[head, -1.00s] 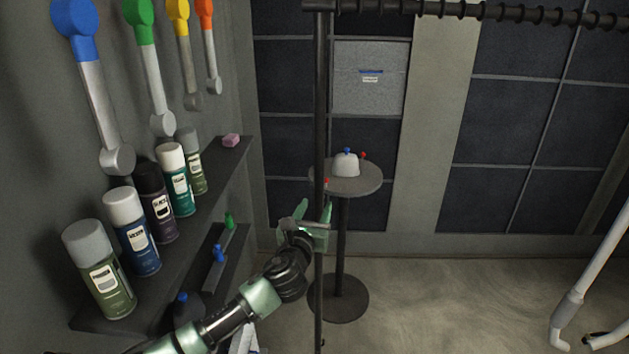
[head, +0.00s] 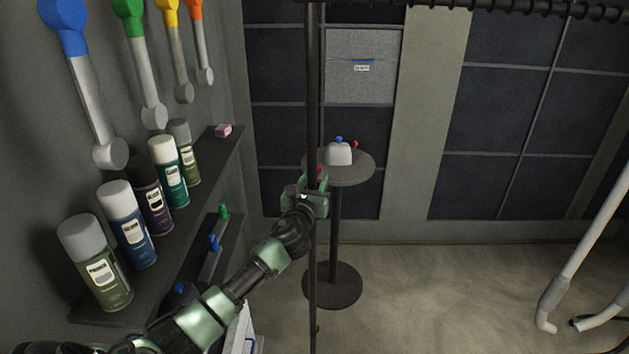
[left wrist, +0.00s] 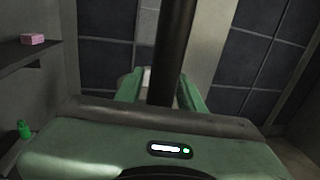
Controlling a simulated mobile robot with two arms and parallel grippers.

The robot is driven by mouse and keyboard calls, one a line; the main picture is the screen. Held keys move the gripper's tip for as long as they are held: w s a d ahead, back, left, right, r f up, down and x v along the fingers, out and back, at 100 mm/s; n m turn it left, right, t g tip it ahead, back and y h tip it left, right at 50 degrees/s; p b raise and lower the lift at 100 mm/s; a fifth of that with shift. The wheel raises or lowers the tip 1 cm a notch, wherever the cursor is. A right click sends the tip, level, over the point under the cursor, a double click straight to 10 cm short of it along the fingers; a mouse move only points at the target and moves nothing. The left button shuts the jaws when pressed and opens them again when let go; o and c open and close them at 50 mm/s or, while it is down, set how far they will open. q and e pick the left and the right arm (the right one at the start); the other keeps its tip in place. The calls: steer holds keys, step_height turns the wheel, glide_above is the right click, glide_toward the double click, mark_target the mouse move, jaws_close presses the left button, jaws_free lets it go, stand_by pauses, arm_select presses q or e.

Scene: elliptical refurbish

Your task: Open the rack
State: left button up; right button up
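The rack shows as a dark upright pole (head: 313,100) left of centre and a dark horizontal rod (head: 480,6) with several rings along the top edge in the head view. My left gripper (head: 315,190) is at the pole, at about the height of the small round table. In the left wrist view the pole (left wrist: 172,50) stands between the two green fingers (left wrist: 163,92). The fingers are apart, with a narrow gap on the left side of the pole; firm contact does not show. My right gripper is not in view.
A dark shelf (head: 215,160) with several spray cans stands at left, below hanging wrenches (head: 90,90). A round table (head: 352,168) with a white domed object (head: 339,154) stands behind the pole. White tubing (head: 590,260) is at right. The floor (head: 440,300) between is clear.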

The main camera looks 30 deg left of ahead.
arm_select(q)
jaws_close()
stand_by(1.2)
